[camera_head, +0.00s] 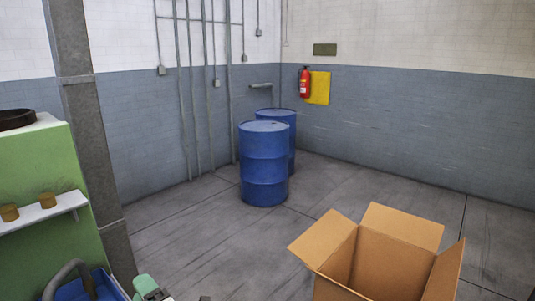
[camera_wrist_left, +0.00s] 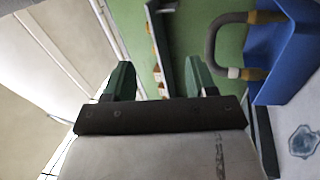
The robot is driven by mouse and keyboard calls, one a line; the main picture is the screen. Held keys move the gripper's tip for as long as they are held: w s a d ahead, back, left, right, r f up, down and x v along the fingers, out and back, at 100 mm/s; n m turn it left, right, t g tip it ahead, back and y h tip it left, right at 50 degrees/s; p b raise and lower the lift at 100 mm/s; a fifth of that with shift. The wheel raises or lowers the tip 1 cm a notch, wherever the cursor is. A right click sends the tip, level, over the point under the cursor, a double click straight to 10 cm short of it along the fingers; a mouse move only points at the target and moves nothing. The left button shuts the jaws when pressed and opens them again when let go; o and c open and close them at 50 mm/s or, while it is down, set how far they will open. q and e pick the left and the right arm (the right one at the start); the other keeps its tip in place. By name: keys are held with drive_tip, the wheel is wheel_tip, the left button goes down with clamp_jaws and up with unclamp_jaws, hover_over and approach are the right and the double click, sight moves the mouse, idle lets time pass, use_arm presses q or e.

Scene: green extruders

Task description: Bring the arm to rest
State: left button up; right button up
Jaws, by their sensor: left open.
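My left gripper (camera_head: 150,289) shows only in part at the bottom edge of the head view, right beside a blue bin. In the left wrist view, its two dark green fingers (camera_wrist_left: 159,80) stand apart with nothing between them. The gripper is open and empty. The rest of the left arm is mostly cut off by the frame. My right gripper is in neither view.
A green machine (camera_head: 40,190) with a small white shelf (camera_head: 45,211) stands at left. The blue bin (camera_head: 108,288) has a grey curved tube. An open cardboard box (camera_head: 390,262) is at lower right. Blue barrels (camera_head: 264,165) stand behind; floor between is clear.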

use_arm(q)
drive_tip(key=s+d+f+m+t+h, duration=0.2)
drive_tip(key=s+d+m+h, duration=0.2)
drive_tip(key=d+m+h, duration=0.55)
drive_tip(key=s+d+f+m+t+h, duration=0.15)
drive_tip(key=s+d+m+h, duration=0.25)
drive_tip(key=m+h, duration=1)
drive_tip(key=s+a+f+m+g+y, duration=0.3)
drive_tip(key=s+f+g, duration=0.3)
drive_tip(key=s, duration=0.4)
drive_tip(key=s+a+f+m+g+y, duration=0.2)
drive_tip(key=s+a+f+g+y, duration=0.2)
drive_tip(key=s+g, duration=0.5)
drive_tip(key=s+f+b, duration=0.2)
drive_tip(key=f, duration=1.4)
drive_tip(key=s+f+b, duration=0.2)
drive_tip(key=f, duration=1.4)
drive_tip(key=s+a+f+g+b, duration=0.1)
drive_tip(key=s+a+f+b, duration=0.1)
drive_tip(key=s+f, duration=1.3)
wheel_tip(320, 180, down, 2)
drive_tip(key=shift+s+a+m+b, duration=0.15)
drive_tip(key=shift+a+m+b, duration=0.2)
drive_tip(key=shift+a, duration=0.1)
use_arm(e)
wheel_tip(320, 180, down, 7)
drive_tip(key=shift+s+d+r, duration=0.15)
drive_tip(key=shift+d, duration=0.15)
use_arm(q)
drive_tip(key=shift+g, duration=0.25)
